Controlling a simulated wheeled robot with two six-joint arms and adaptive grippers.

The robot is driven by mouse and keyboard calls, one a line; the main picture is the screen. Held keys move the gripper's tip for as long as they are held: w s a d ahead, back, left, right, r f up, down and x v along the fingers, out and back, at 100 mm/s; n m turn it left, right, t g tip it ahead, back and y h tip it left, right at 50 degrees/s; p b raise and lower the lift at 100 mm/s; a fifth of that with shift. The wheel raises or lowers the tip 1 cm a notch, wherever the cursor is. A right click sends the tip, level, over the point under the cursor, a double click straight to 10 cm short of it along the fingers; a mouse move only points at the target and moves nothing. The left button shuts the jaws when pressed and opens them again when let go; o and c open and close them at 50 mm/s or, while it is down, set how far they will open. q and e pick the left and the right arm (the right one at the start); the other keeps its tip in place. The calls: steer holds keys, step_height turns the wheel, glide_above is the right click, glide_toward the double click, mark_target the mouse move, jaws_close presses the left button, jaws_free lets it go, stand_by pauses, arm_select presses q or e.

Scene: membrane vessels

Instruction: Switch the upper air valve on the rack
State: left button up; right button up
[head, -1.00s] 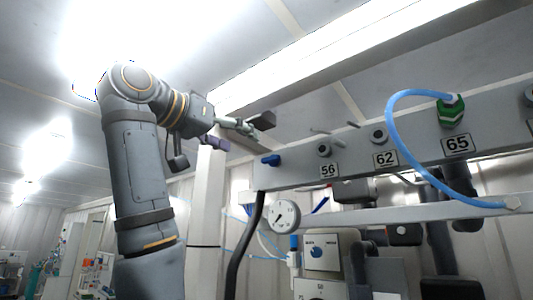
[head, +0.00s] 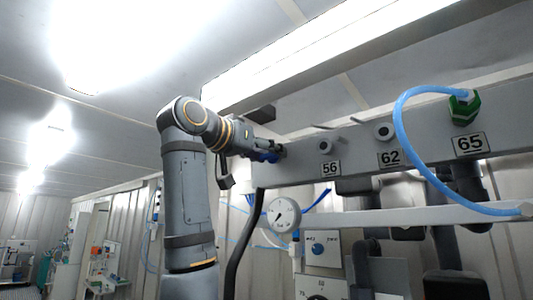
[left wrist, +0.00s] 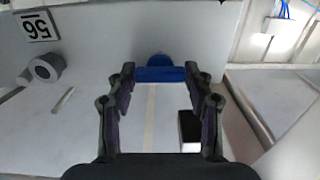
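The blue valve handle (left wrist: 160,73) sits on the left end of the grey rack beam (head: 310,150), left of the label 56. In the left wrist view it lies between the fingertips of my left gripper (left wrist: 160,76), which are spread on either side of it. In the head view my left gripper (head: 272,150) reaches the beam's left end and covers most of the blue handle (head: 268,158). Whether a fingertip touches the handle cannot be told. My right gripper is not in view.
Ports labelled 56 (head: 330,168), 62 (head: 390,158) and 65 (head: 469,143) line the beam to the right. A blue hose (head: 405,150) loops from a green fitting (head: 464,107). A round gauge (head: 283,215) and a black hose (head: 243,245) are below.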

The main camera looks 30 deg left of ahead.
arm_select(q)
steer(key=c, duration=0.6)
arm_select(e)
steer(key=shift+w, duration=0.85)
arm_select(q)
steer(key=shift+n, duration=0.4)
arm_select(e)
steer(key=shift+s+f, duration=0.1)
arm_select(q)
steer(key=shift+a+n+b, duration=0.1)
steer(key=shift+n+b, duration=0.3)
steer(key=shift+n, duration=0.6)
steer(key=n+b, duration=0.1)
steer(key=n, duration=0.3)
steer(key=shift+n, duration=0.3)
steer(key=n+b, duration=0.1)
steer(key=n, duration=0.3)
steer(key=shift+a+f, duration=0.1)
steer(key=shift+f, duration=0.05)
steer(key=shift+n+b, duration=0.4)
steer(key=shift+n, duration=1.8)
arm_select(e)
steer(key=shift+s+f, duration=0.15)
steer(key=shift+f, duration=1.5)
arm_select(q)
steer(key=shift+f, duration=0.1)
